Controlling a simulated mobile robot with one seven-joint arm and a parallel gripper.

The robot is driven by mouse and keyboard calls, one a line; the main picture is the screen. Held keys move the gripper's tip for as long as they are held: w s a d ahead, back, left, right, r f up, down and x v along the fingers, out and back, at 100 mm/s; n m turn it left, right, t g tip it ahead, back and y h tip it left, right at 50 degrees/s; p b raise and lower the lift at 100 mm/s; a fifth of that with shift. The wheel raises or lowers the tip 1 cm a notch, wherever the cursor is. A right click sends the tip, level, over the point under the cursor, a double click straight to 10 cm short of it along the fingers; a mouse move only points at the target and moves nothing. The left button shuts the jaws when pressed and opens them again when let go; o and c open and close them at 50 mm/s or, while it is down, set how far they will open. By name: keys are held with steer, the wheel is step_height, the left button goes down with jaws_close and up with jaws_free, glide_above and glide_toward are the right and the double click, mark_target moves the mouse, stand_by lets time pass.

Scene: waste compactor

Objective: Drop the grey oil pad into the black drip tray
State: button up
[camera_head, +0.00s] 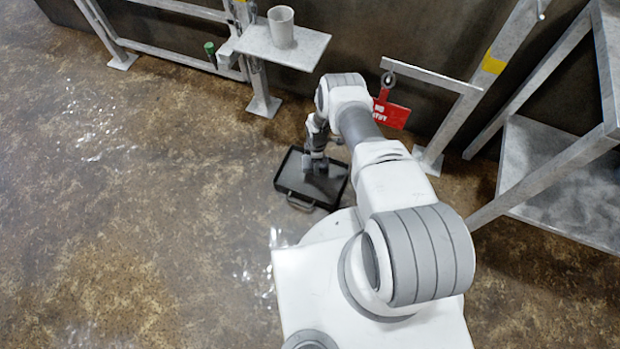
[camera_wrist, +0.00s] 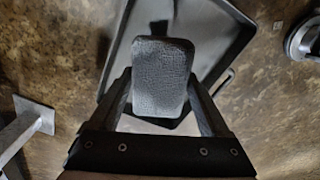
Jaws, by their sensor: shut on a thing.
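The grey oil pad (camera_wrist: 162,75) is a rounded, textured block held between the two fingers of my gripper (camera_wrist: 162,98) in the wrist view. My gripper is shut on it. The black drip tray (camera_wrist: 226,32) lies on the floor beneath the pad, and the pad covers part of it in this view. In the head view the tray (camera_head: 293,180) has a handle on its near side. My gripper (camera_head: 316,172) is over the tray there; the pad is hard to make out. The height of the pad above the tray is hard to tell.
A grey shelf (camera_head: 300,45) with a white cup (camera_head: 281,27) stands behind. A red sign (camera_head: 391,113) hangs on a metal frame (camera_head: 450,125) right of the tray. A metal rack (camera_head: 560,165) stands at the right. The floor (camera_head: 120,220) at left is clear.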

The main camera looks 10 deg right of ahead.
steer(key=o, duration=1)
step_height(320, 180, up, 18)
steer(key=p, duration=0.7)
steer(key=shift+f, duration=0.25)
